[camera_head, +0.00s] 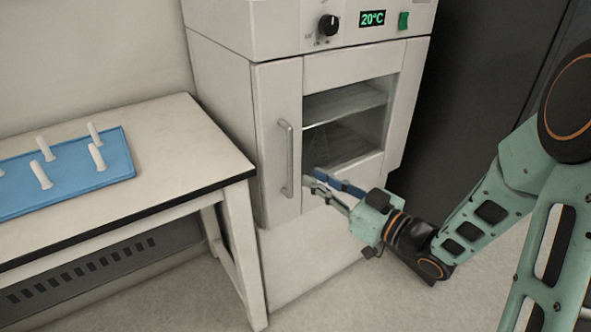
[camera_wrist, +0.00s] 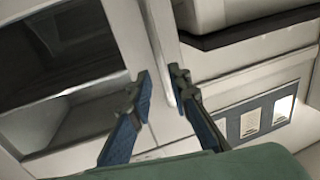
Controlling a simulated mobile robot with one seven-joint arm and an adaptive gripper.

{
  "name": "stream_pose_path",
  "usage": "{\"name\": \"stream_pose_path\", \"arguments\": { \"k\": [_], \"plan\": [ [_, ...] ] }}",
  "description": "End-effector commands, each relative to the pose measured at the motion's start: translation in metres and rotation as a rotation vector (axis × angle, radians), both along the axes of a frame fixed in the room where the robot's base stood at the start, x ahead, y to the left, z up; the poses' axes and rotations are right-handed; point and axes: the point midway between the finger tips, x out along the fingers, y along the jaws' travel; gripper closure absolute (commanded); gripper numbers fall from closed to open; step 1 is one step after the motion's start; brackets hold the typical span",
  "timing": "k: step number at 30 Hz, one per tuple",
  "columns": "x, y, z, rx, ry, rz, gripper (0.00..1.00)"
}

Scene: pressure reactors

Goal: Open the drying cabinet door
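The drying cabinet (camera_head: 325,255) stands in the middle of the head view. Its door (camera_head: 270,95) looks closed and has a dark window (camera_head: 345,125). The long upright handle (camera_head: 287,160) is on the door's left side. My gripper (camera_head: 309,183) is just right of the handle's lower part, its fingers apart. In the wrist view, my gripper (camera_wrist: 161,82) is open, and the pale handle bar (camera_wrist: 163,50) runs down between the fingertips, closer to the right one. I cannot tell whether a finger touches it.
A white table (camera_head: 175,150) with a blue peg tray (camera_head: 110,175) stands left of the cabinet, its corner close to the door's left side. A dark cabinet (camera_head: 480,80) stands at the right. Some floor in front is free.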

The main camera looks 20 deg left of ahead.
Motion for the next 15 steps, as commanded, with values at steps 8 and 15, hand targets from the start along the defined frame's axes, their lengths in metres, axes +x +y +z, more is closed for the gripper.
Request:
{"name": "stream_pose_path", "arguments": {
  "k": [8, 15],
  "plan": [
    [0.025, 0.048, -0.002, 0.0, -0.001, 0.004, 0.82],
    [0.041, 0.075, -0.001, -0.002, -0.001, 0.001, 0.82]
  ]
}}
